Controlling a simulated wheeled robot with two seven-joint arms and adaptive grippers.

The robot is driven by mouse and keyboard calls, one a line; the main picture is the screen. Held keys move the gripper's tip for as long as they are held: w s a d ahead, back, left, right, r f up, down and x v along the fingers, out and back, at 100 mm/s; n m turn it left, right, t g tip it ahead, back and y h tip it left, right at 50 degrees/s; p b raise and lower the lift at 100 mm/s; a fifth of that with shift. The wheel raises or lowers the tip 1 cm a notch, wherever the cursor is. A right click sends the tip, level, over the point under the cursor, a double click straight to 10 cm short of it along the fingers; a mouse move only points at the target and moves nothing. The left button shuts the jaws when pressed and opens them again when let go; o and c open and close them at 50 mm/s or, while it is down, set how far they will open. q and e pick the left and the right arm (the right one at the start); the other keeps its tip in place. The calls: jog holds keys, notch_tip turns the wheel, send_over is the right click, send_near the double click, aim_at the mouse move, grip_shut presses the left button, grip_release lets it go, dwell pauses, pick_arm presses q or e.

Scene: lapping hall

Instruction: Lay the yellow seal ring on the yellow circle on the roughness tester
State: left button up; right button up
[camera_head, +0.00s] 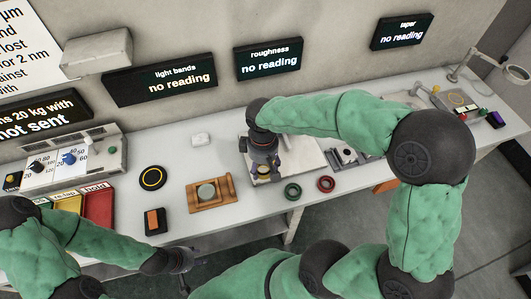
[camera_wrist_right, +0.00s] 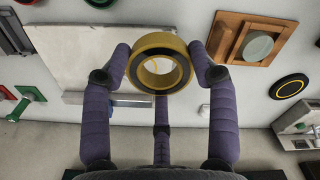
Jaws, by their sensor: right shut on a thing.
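The yellow seal ring (camera_wrist_right: 160,42) is between the fingertips of my right gripper (camera_wrist_right: 165,65) in the right wrist view. In the head view my right gripper (camera_head: 263,168) points down over the pale plate (camera_head: 298,158) below the roughness display. The ring's height above the plate is hard to tell.
A black disc with a yellow circle (camera_head: 152,178) and a wooden holder (camera_head: 222,188) with a round pale piece lie left of the plate. A green ring (camera_head: 293,191) and a red ring (camera_head: 326,184) lie in front. The roughness display (camera_head: 268,58) says "no reading".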

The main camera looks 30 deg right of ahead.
jog(key=w+d+f+b, duration=0.1)
jog(key=w+d+f, duration=0.1)
jog(key=w, duration=0.1)
jog(key=w+d+f+b, duration=0.1)
jog(key=w+d+f, duration=0.1)
jog(key=w+f, duration=0.1)
jog(key=w+d+f+b, duration=0.1)
jog(key=w+f, duration=0.2)
jog(key=shift+d+f, duration=0.1)
jog(key=shift+d, duration=0.3)
jog(key=shift+w+f, duration=0.15)
jog(key=shift+w+d+f+b, duration=0.1)
jog(key=shift+f+b, duration=0.4)
jog(key=shift+f, duration=0.4)
jog(key=shift+w+d+f+b, duration=0.1)
jog(key=shift+f+b, duration=0.35)
jog(key=shift+f, duration=0.4)
jog(key=shift+f, duration=0.15)
jog(key=o, duration=1.2)
